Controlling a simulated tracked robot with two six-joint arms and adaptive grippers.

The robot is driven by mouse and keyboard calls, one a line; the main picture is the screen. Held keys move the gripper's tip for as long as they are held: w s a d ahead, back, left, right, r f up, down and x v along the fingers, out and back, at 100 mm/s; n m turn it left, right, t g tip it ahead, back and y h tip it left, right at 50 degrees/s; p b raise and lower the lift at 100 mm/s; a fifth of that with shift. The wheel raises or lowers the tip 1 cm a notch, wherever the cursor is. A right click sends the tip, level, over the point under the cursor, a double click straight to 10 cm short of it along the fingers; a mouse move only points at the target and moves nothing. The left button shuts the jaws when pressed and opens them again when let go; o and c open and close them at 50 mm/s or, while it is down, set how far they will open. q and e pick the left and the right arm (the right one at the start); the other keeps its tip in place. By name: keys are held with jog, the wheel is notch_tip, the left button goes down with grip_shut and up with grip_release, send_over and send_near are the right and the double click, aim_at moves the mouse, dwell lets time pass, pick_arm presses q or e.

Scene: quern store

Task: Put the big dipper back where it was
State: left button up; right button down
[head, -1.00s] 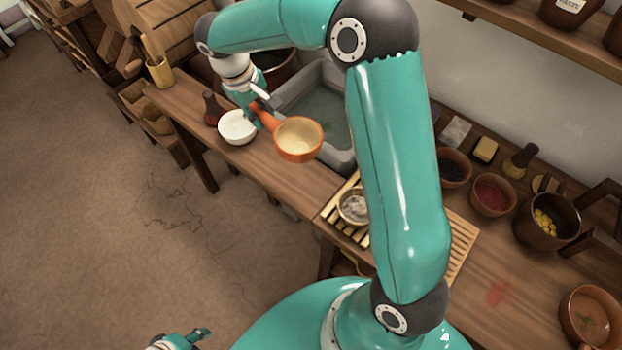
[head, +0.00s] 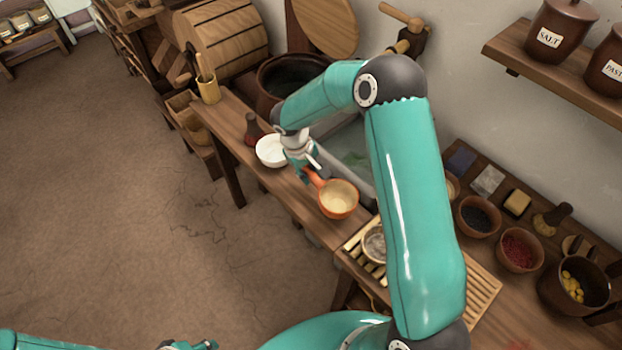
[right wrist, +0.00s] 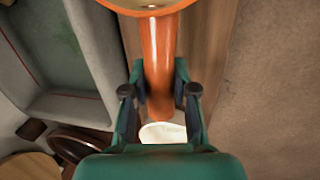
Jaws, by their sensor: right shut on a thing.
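The big dipper is an orange vessel with a pale inside (head: 338,200) and a straight orange handle. My right gripper (head: 308,172) is shut on the handle. In the right wrist view the handle of the dipper (right wrist: 160,60) runs between the two fingers (right wrist: 160,95), with part of the bowl at the top edge. In the head view the dipper is by the counter's front edge, between a white bowl (head: 270,151) and a slatted rack (head: 484,300). I cannot tell whether it touches the counter. My left gripper (head: 190,345) is cut off at the bottom edge.
A grey stone sink (head: 352,140) lies behind the dipper. A small bowl (head: 375,244) of pale stuff stands on the rack. A dark bottle (head: 253,128) stands beside the white bowl. Several bowls, such as a red-filled one (head: 519,250), stand at right.

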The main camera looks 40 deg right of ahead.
jog(key=x, duration=0.3)
jog(key=shift+a+f, duration=0.25)
jog(key=shift+a, duration=0.05)
jog(key=shift+f+p, duration=0.3)
jog(key=shift+f, duration=0.1)
jog(key=c, duration=0.9)
grip_release()
jog(key=shift+r, duration=0.1)
